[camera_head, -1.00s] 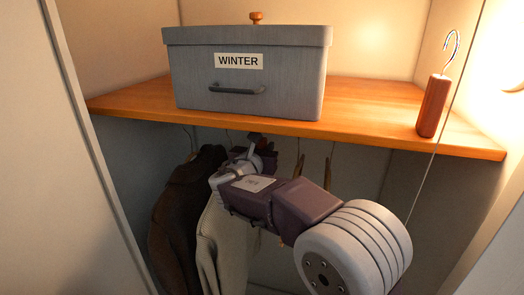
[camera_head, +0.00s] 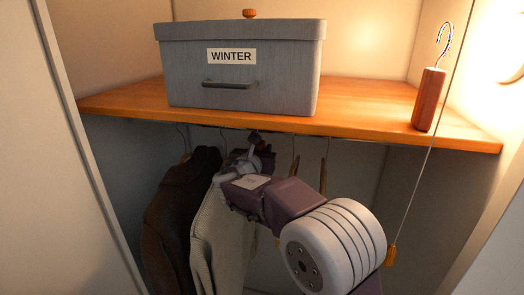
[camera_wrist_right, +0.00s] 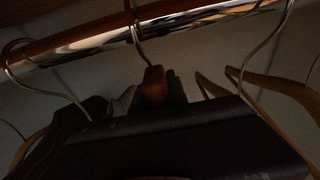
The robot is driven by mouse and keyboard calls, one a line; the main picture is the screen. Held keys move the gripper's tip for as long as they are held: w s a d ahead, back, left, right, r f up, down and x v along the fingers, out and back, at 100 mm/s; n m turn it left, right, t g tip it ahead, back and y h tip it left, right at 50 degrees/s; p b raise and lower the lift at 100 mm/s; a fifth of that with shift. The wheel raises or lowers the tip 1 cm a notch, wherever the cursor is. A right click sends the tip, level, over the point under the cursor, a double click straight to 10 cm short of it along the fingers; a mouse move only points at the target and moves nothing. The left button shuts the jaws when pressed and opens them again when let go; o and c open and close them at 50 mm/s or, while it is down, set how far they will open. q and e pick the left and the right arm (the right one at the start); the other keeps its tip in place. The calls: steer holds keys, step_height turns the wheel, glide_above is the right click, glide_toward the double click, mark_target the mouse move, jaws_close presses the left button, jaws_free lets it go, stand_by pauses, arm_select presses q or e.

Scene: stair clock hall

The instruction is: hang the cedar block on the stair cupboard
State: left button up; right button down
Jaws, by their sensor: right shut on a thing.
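A reddish-brown cedar block (camera_wrist_right: 154,85) with a wire hook is between the dark fingers of my right gripper (camera_wrist_right: 160,92) in the right wrist view. The gripper is shut on it. Its hook rises across the shiny rail (camera_wrist_right: 190,22), and its top is cut off, so I cannot tell whether it rests on the rail. In the head view my right gripper (camera_head: 259,148) is under the shelf of the stair cupboard, and the block is barely visible there. A second cedar block (camera_head: 428,100) stands upright on the shelf at right, its hook up. My left gripper is not in view.
A grey box labelled WINTER (camera_head: 240,75) sits on the wooden shelf (camera_head: 370,105). A dark coat (camera_head: 175,215) and a pale garment (camera_head: 220,240) hang left of my arm. Bare hangers (camera_wrist_right: 275,85) hang close to the right. A pull cord (camera_head: 419,185) hangs at right.

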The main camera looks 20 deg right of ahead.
steer(key=c, duration=1.2)
jaws_free()
steer(key=shift+s+a, duration=0.2)
steer(key=b+v, duration=0.1)
steer(key=v, duration=0.7)
steer(key=shift+s+b, duration=0.2)
steer(key=shift+b, duration=0.15)
steer(key=shift+r, duration=0.1)
